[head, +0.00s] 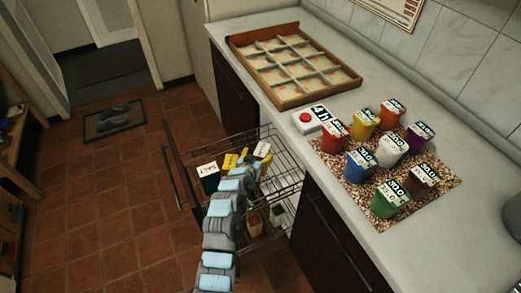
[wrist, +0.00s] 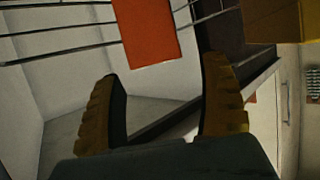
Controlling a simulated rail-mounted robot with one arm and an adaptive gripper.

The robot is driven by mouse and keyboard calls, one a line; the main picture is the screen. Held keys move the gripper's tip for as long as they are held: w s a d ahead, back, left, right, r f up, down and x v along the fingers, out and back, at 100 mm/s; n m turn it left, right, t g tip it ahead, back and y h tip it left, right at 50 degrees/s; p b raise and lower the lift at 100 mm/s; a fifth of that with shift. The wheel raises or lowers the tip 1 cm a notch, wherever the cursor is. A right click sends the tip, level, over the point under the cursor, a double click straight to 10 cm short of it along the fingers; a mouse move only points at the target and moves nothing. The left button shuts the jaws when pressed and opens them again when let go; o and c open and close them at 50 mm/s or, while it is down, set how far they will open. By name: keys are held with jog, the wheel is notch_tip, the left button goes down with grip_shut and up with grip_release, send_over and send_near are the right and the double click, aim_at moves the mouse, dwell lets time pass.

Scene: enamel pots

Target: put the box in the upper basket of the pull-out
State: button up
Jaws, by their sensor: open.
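The pull-out (head: 173,165) stands drawn out from under the counter, with an upper wire basket (head: 285,178) and a lower level. In the upper basket area are a dark box labelled SALT (head: 208,180), a yellow item (head: 230,162) and a white-labelled item (head: 262,149). My gripper (head: 262,166) is at the upper basket beside these, partly hidden by my arm. In the wrist view my gripper (wrist: 165,105) is open, with nothing between its fingers. An orange-red box (wrist: 147,32) shows beyond the fingertips by the wires, and a yellow box (wrist: 280,22) at upper right. I cannot tell which box the task means.
Lower in the pull-out are a brown-orange container (head: 255,226) and a small dark container (head: 278,211). The counter holds a divided wooden tray (head: 268,85), a red-button device (head: 310,119) and several labelled colored pots on a speckled mat (head: 437,203). Tiled floor at left is mostly clear.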

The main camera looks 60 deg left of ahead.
jog(key=p+v, duration=0.2)
jog(key=v, duration=0.5)
jog(key=shift+d, duration=0.25)
jog(key=shift+s+r, duration=0.15)
dwell(0.3)
